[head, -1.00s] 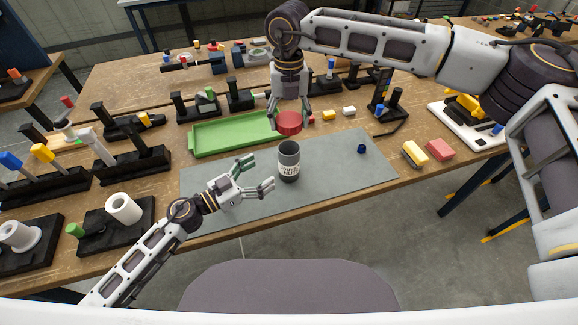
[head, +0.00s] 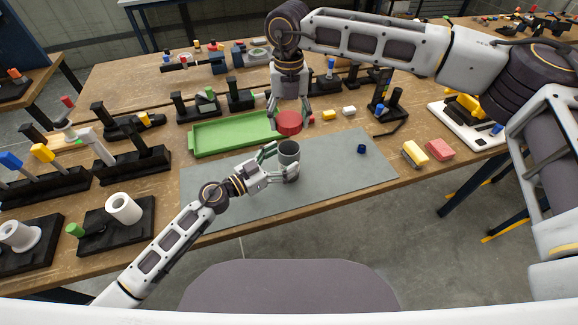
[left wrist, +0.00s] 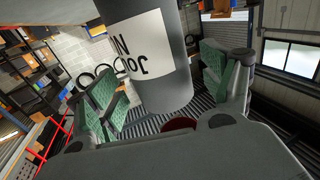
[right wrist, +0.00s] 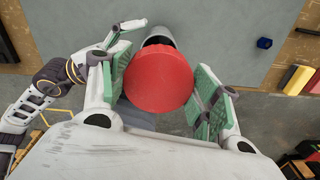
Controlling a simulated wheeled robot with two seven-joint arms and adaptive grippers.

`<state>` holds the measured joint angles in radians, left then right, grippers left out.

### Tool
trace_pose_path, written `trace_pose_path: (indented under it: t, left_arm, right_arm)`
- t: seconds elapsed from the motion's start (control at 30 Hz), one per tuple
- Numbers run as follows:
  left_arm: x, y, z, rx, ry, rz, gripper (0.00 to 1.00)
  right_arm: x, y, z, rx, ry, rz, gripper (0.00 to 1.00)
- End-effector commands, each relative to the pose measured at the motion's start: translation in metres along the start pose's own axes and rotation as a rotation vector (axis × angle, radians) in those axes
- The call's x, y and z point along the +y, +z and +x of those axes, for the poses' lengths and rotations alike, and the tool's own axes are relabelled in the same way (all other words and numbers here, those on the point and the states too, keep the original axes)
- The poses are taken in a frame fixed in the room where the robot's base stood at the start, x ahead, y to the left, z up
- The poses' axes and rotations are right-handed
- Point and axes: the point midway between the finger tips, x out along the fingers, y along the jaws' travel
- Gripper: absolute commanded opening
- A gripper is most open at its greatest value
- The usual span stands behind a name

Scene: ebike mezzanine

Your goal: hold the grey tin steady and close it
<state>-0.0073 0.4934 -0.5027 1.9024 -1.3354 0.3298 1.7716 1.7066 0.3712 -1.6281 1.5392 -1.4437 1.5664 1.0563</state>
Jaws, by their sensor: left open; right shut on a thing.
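The grey tin (head: 288,150) stands upright on the grey mat (head: 335,175), with a dark open top and a white label that shows in the left wrist view (left wrist: 135,55). My left gripper (head: 283,163) is open with its fingers on either side of the tin. In the left wrist view the tin is between the green pads (left wrist: 170,85), with a gap visible at the right pad. My right gripper (head: 290,118) is shut on the red lid (right wrist: 158,78), above and behind the tin. In the right wrist view the lid partly hides the tin (right wrist: 160,40).
A green tray (head: 230,135) lies behind the mat. A small dark blue piece (head: 361,149) is on the mat at right. Yellow (head: 415,153) and pink (head: 440,149) blocks lie right of the mat. Black stands (head: 130,165) fill the left. The mat's right half is mostly clear.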

Motion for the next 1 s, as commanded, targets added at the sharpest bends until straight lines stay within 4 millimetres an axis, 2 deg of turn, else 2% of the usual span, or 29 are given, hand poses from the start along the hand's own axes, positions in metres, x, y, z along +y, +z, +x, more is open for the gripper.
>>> trace_pose_path:
  t: [0.3,0.7,0.77,1.0]
  left_arm:
    - [-0.001,0.000,0.024,0.000,-0.001,0.001,0.81]
    - [0.000,0.000,0.028,-0.001,0.000,0.001,0.81]
    - [0.000,0.000,0.028,-0.001,0.000,0.001,0.76]
    - [0.000,0.000,0.028,-0.001,0.000,0.001,0.45]
  right_arm:
    - [0.000,0.000,0.000,0.000,0.000,0.000,0.46]
    - [0.000,0.000,0.000,0.000,0.000,0.000,0.46]
    - [0.000,0.000,0.000,0.000,0.000,0.000,0.46]
    - [0.000,0.000,0.000,0.000,0.000,0.000,0.46]
